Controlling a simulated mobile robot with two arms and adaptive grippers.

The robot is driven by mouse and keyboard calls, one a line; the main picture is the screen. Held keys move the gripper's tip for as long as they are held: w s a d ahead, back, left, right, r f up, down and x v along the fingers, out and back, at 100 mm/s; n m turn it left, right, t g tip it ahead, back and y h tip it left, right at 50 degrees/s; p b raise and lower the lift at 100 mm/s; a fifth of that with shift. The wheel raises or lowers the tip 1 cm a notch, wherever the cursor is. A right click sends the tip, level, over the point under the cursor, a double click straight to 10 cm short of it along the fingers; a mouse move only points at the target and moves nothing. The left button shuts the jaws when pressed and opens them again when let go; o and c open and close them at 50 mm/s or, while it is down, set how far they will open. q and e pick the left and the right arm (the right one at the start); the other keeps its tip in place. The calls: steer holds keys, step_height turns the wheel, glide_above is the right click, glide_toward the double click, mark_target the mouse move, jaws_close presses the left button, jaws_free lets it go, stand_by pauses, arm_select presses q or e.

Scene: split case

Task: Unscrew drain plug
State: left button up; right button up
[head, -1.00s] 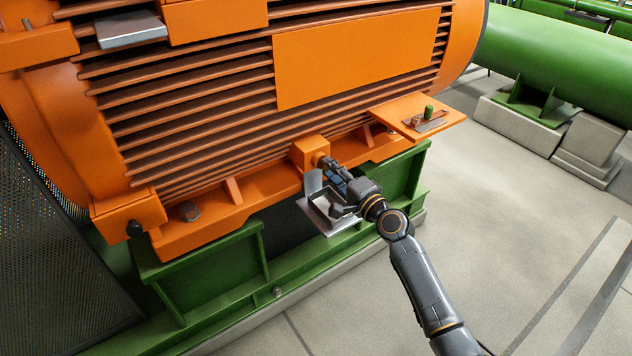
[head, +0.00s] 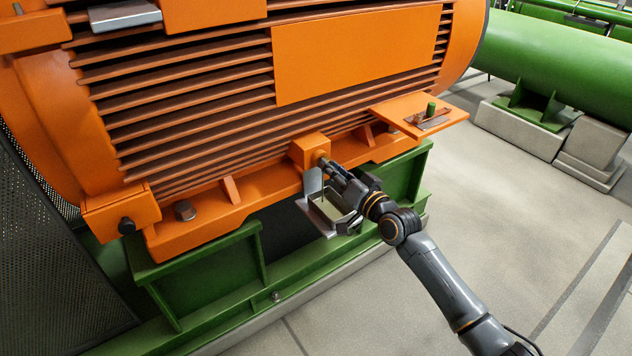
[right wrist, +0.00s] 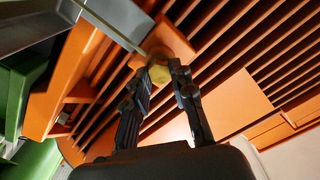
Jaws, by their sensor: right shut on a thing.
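The drain plug (right wrist: 158,70) is a brass-coloured hex head at the orange block (head: 311,151) low on the orange machine housing. In the right wrist view it sits between the two fingertips. My right gripper (head: 330,166) is shut on the plug, reaching in from the right; it also shows in the right wrist view (right wrist: 165,78). The fingers partly hide the plug in the head view. Whether its thread is still in the block I cannot tell. A grey metal tray (head: 318,218) is below the plug, partly covered by my gripper. My left gripper is not in view.
An orange shelf (head: 455,112) to the right of the block holds a small green cylinder (head: 431,108) and a flat metal piece. A green base frame (head: 200,275) runs under the housing. Open grey floor (head: 510,230) lies to the right.

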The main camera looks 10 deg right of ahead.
steer(key=shift+a, duration=0.1)
jaws_close()
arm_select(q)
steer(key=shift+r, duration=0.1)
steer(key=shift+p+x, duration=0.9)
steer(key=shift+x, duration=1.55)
arm_select(e)
steer(key=shift+v, duration=2.05)
